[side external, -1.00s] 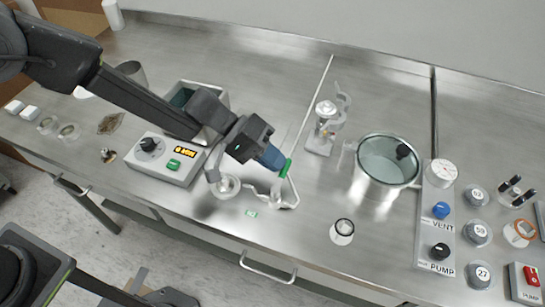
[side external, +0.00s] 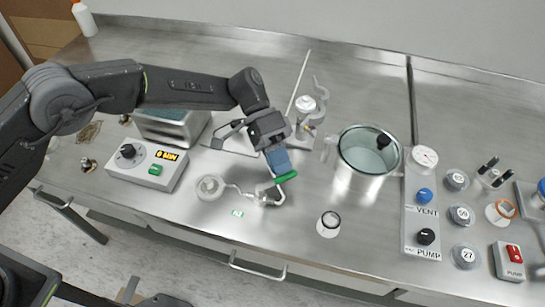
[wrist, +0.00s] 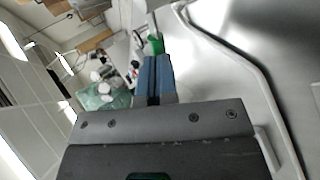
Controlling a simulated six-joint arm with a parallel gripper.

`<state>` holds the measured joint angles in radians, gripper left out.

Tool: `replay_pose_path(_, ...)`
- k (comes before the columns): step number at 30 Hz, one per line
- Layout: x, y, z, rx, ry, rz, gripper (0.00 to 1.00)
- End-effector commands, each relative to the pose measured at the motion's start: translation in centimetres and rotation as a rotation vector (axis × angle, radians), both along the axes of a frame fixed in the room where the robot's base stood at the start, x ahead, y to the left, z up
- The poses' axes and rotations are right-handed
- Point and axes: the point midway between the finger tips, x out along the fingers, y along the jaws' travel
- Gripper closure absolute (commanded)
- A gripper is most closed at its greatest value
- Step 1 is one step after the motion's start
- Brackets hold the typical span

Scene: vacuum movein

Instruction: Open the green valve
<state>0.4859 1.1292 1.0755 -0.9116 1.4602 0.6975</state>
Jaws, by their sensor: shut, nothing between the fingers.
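The green valve handle (side external: 286,177) sits on a small glass valve (side external: 268,194) joined by a thin tube to a round glass piece (side external: 211,187) at its left. In the wrist view the green handle (wrist: 156,44) shows just beyond my fingertips. My gripper (side external: 283,170) has blue fingers and comes down from behind the handle. Its fingers are shut with nothing between them. The tips are right at the handle's upper side; I cannot tell whether they touch it. In the wrist view my gripper (wrist: 155,58) hides the lower part of the scene.
A controller with a lit display (side external: 145,166) stands left. A clamp stand with glassware (side external: 309,115) is close behind my gripper. The bench front is mostly clear.

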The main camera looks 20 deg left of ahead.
Motion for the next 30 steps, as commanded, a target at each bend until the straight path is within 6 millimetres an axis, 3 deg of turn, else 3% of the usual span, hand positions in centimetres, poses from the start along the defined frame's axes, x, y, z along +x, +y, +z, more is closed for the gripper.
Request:
replay_pose_path(12, -1.2, -1.8, 0.1, 0.0, 0.002, 0.007, 1.0)
replay_pose_path(30, -1.8, -0.4, 0.1, 0.0, 0.0, 0.008, 1.0)
